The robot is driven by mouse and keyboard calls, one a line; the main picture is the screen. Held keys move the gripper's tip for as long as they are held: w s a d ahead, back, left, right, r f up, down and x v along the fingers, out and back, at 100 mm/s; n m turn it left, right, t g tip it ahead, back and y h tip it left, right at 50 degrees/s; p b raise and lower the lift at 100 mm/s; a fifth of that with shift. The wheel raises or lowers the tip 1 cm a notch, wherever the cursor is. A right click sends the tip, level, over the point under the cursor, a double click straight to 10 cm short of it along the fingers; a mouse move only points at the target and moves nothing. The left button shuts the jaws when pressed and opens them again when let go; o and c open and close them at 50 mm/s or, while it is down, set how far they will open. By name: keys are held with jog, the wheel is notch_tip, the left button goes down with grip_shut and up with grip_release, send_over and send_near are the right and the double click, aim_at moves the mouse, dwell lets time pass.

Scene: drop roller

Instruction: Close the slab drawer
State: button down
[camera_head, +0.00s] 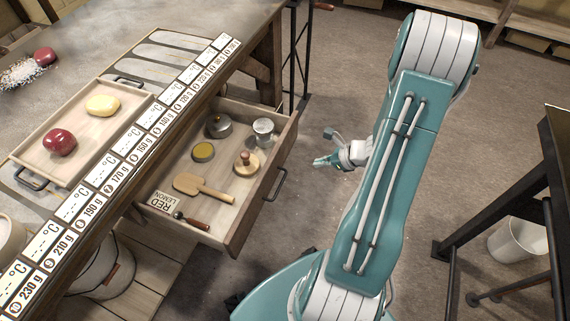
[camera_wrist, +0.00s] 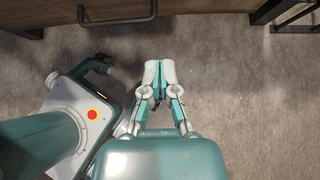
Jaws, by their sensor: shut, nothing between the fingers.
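The wooden slab drawer (camera_head: 240,218) is pulled out from under the long worktable in the head view. Its dark bar handle (camera_head: 276,185) is on the front face. In the wrist view the drawer front (camera_wrist: 60,14) and handle (camera_wrist: 117,12) show along the top edge. My gripper (camera_head: 320,161) is to the right of the drawer front, apart from it, above the floor. In the wrist view my gripper (camera_wrist: 160,66) points toward the drawer side, with its fingers together and nothing between them.
The drawer holds a wooden paddle (camera_head: 203,189), a round tin (camera_head: 218,126), a knobbed wooden piece (camera_head: 246,163) and other small items. A tray (camera_head: 90,135) with red and yellow lumps lies on the worktable. A white bucket (camera_head: 517,240) stands at right. Floor (camera_head: 320,100) beside my gripper is clear.

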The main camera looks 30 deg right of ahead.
aim_at(278, 164)
jog(key=x, duration=0.4)
jog(key=r+x, duration=0.1)
jog(key=x, duration=0.3)
jog(key=w+a+x, duration=0.1)
jog(key=x, duration=0.3)
jog(key=shift+w+r, duration=0.1)
jog(key=shift+r, duration=0.3)
jog(key=shift+w+a, duration=0.15)
jog(key=shift+w, duration=0.1)
jog(key=w+a, duration=0.5)
jog(key=w, duration=0.3)
jog(key=w+a, duration=0.6)
jog(key=w, duration=0.1)
jog(key=w+a, duration=0.6)
jog(key=w, duration=0.2)
jog(key=shift+w+a, duration=0.2)
jog(key=shift+w, duration=0.2)
jog(key=shift+w+a+r, duration=0.1)
jog(key=shift+w+r, duration=0.05)
jog(key=shift+w, duration=0.1)
